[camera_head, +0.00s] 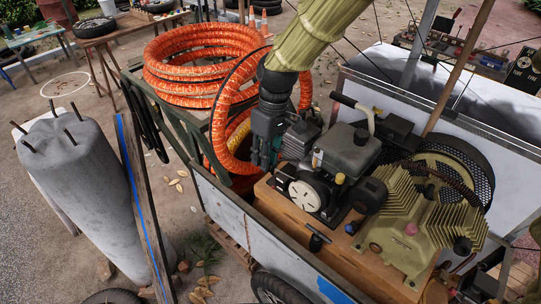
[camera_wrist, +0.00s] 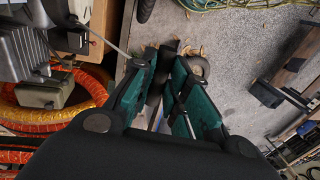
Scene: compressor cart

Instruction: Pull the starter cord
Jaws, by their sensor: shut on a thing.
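The small engine (camera_head: 345,150) sits on the wooden deck of the cart, with a round pale starter cover (camera_head: 306,194) at its front left. My gripper (camera_head: 264,165) points down just left of the engine, by the cart's left side. In the wrist view, my gripper (camera_wrist: 160,62) is shut on a dark piece, the starter handle (camera_wrist: 167,52), mostly hidden between the teal fingers. A thin pale cord (camera_wrist: 112,44) runs from the engine side at the upper left to the fingertips. In the head view the handle is hidden behind the gripper.
Orange hose coils (camera_head: 205,62) lie behind and left of my gripper. The ribbed compressor (camera_head: 415,215) stands right of the engine. A black T-shaped handle (camera_head: 317,238) stands at the deck's front. A grey cylinder (camera_head: 85,190) stands on the left. Open ground (camera_wrist: 235,50) shows in the wrist view.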

